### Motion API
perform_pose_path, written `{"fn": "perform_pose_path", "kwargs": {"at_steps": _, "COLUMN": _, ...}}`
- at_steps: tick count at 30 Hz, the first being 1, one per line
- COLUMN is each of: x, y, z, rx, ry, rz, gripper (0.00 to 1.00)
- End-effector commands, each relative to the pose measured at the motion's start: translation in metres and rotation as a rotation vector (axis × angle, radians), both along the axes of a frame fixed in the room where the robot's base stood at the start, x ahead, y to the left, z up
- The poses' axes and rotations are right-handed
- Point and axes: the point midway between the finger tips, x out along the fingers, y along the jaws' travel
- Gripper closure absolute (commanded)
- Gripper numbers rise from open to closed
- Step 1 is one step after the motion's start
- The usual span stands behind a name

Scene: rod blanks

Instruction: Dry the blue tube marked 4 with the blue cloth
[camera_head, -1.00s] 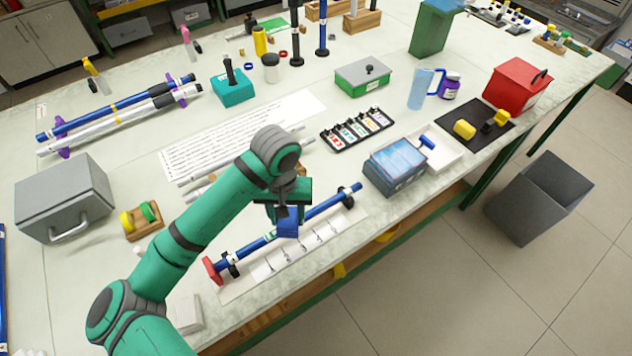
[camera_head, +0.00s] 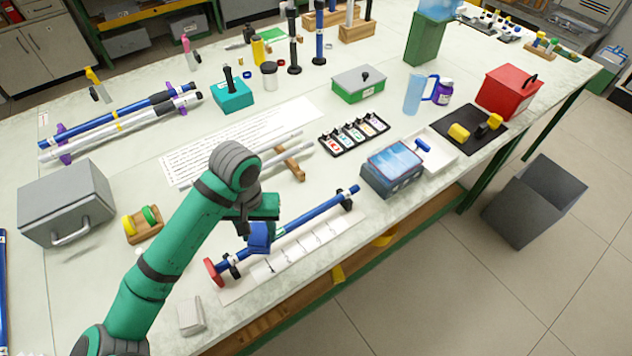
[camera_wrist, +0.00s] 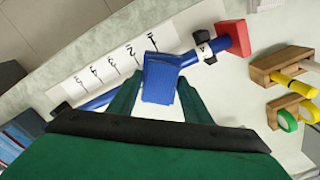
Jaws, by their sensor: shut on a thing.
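The blue tube (camera_head: 309,217) lies in black supports above a white numbered strip (camera_head: 291,256) near the table's front edge, with a red block (camera_head: 213,271) at its left end. In the wrist view the tube (camera_wrist: 190,58) runs beside the strip's numbers, and the support near the red block (camera_wrist: 233,38) carries a small mark that looks like a 4. My gripper (camera_head: 262,222) is shut on the blue cloth (camera_head: 259,238). The cloth (camera_wrist: 159,80) hangs between the fingers at the tube, near its left part, and hides a short stretch of it. I cannot tell how firmly it touches.
A blue-topped box (camera_head: 393,170) stands beyond the tube's right end, with a white tray (camera_head: 440,155) behind it. A grey case (camera_head: 67,200) and a wooden holder with yellow and green rings (camera_head: 143,226) stand at the left. A small white block (camera_head: 191,315) lies near the front edge.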

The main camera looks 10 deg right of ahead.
Motion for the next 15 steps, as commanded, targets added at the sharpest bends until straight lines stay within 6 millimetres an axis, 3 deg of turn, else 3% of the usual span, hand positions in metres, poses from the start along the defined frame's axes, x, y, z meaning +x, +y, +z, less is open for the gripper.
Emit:
{"fn": "perform_pose_path", "kwargs": {"at_steps": 1, "x": 0.002, "y": 0.0, "z": 0.016, "rx": 0.005, "ry": -0.009, "rz": -0.005, "gripper": 0.76}}
{"fn": "perform_pose_path", "kwargs": {"at_steps": 15, "x": 0.002, "y": -0.001, "z": 0.056, "rx": 0.004, "ry": -0.007, "rz": -0.005, "gripper": 0.76}}
